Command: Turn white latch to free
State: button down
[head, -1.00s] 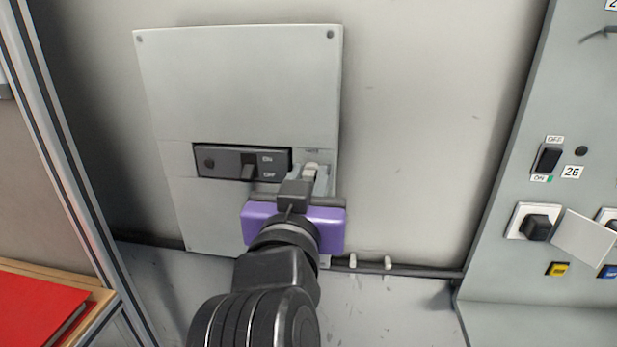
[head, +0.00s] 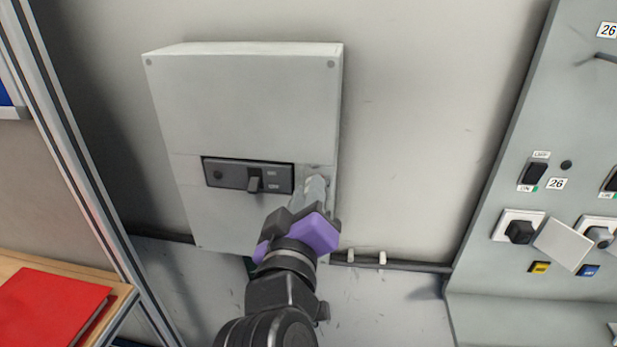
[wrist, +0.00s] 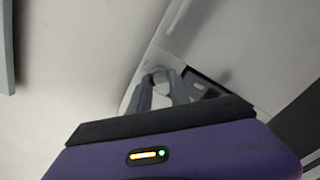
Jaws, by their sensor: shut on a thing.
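The white latch (wrist: 159,76) is on the front of a pale grey wall box (head: 245,105), at the box's lower right. In the wrist view it shows between my two grey fingers. In the head view my fingers mostly hide it, and its exact angle cannot be told. My gripper (head: 316,186), with a purple body, is shut on the latch and is rolled at a tilt. It also shows in the wrist view (wrist: 160,92). A black switch plate (head: 225,174) with ON and OFF labels and a lever lies just left of my fingers.
A grey panel (head: 510,265) with switches, sockets and the number 26 stands at the right. Two small white pegs (head: 366,257) stand right of my gripper. The wall between is bare.

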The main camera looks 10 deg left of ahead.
jog(key=n+p, duration=0.8)
jog(key=n, duration=0.1)
jog(key=shift+a+f, duration=0.1)
jog(key=shift+f+n, duration=0.1)
jog(key=shift+n, duration=0.3)
jog(key=c, duration=1.2)
grip_release()
jog(key=s+b, duration=0.1)
jog(key=s, duration=0.6)
jog(key=shift+s+b, duration=0.35)
jog(key=shift+s, duration=0.05)
jog(key=shift+a, duration=0.15)
